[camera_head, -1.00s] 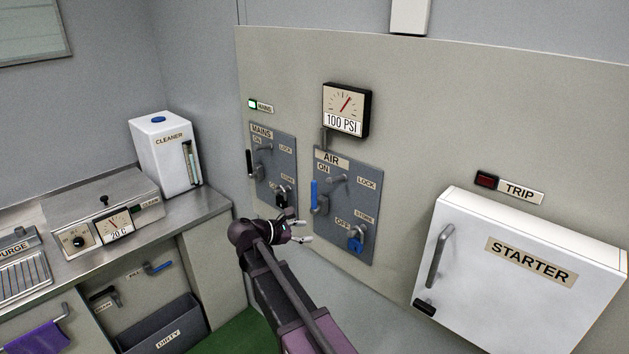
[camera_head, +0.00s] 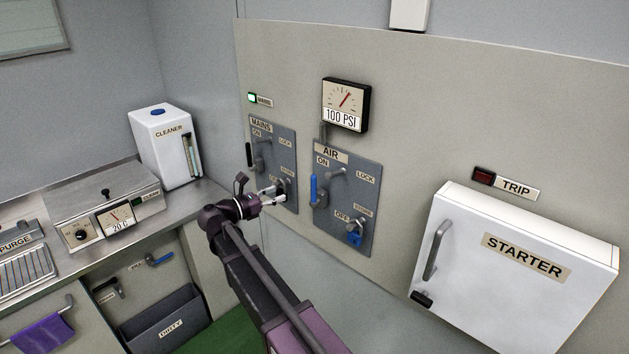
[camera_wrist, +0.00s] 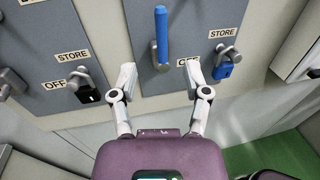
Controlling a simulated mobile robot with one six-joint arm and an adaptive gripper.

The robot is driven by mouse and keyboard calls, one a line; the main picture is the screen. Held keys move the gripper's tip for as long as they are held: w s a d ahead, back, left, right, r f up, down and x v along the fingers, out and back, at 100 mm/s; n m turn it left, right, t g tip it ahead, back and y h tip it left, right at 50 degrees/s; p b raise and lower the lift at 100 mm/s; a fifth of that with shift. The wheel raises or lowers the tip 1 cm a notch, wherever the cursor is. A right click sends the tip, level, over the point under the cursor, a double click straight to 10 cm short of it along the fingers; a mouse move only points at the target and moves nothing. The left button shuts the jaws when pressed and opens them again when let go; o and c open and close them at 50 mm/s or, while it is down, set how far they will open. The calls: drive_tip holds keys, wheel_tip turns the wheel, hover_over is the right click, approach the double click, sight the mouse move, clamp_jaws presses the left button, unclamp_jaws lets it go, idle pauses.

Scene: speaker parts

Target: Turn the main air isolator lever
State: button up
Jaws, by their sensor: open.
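The air isolator lever (camera_head: 313,189) has a blue handle and stands upright on the grey AIR panel (camera_head: 345,215), near the ON label. In the wrist view the blue lever (camera_wrist: 162,36) is ahead, between the two fingertips and beyond them. My gripper (camera_head: 277,193) is open and empty, in front of the lower part of the MAINS panel, left of the blue lever. In the wrist view my gripper (camera_wrist: 160,82) shows its two fingers spread apart. A blue padlock (camera_head: 354,239) hangs at the STORE hook of the AIR panel, also in the wrist view (camera_wrist: 222,70).
The MAINS panel (camera_head: 272,142) with a black-handled lever (camera_head: 249,155) is left of the AIR panel. A black padlock (camera_wrist: 87,93) hangs on it. A gauge (camera_head: 346,104) reads 100 PSI. The white STARTER box (camera_head: 490,290) projects at right. A counter with a cleaner container (camera_head: 160,160) is at left.

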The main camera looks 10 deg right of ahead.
hover_over(314, 200)
drive_tip(key=w, duration=0.1)
idle(0.7)
clamp_jaws()
drive_tip(key=shift+d, duration=0.1)
